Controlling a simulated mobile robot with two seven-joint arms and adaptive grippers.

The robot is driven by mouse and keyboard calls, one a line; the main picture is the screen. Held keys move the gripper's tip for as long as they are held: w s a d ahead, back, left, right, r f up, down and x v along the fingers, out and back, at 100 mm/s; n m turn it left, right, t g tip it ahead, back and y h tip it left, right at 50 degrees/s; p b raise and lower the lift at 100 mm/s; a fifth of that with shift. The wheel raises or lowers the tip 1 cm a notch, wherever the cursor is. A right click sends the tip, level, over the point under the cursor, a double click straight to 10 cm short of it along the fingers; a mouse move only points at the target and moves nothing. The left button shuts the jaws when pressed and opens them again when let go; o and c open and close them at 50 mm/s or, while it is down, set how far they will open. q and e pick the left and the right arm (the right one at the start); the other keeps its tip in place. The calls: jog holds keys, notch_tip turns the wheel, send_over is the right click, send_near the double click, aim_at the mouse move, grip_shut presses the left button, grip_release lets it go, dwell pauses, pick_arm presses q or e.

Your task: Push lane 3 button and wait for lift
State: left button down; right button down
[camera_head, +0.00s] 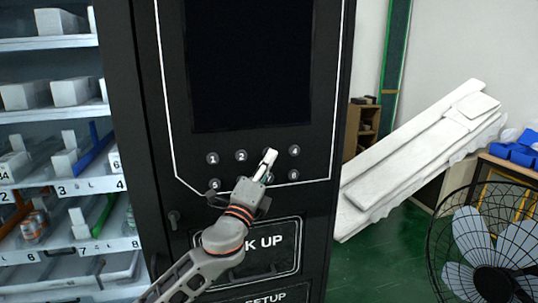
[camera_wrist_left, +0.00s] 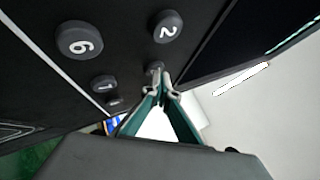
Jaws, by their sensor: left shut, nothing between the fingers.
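The black vending machine panel (camera_head: 180,130) carries round numbered buttons below a dark screen. My left gripper (camera_head: 270,157) is shut and empty, with its fingertips at the upper button row between button 2 (camera_head: 241,156) and button 4 (camera_head: 294,150). It hides the lane 3 button in the head view. In the left wrist view, the shut fingertips (camera_wrist_left: 162,80) are at a small dark button (camera_wrist_left: 154,68) beyond button 2 (camera_wrist_left: 168,27), in the place of lane 3. I cannot tell whether it is pressed. The lift is not identifiable. My right gripper is out of view.
Shelves at left have numbered lanes, including lane 3 (camera_head: 61,190). The pick-up hatch (camera_head: 275,242) is below the buttons, partly behind my left arm. A black fan (camera_head: 485,245) and leaning white panels (camera_head: 410,155) stand at right, with green floor between.

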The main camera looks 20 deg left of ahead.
pick_arm(q)
jog(key=shift+s+d, duration=0.1)
jog(key=shift+s, duration=0.05)
jog(key=shift+s+d, duration=0.35)
jog(key=shift+s, duration=0.2)
jog(key=shift+s+p, duration=0.1)
jog(key=shift+p, duration=0.2)
jog(key=s+d, duration=0.1)
jog(key=s, duration=0.1)
jog(key=s+d+p, duration=0.1)
jog(key=s, duration=0.1)
jog(key=shift+d, duration=0.4)
dwell(0.4)
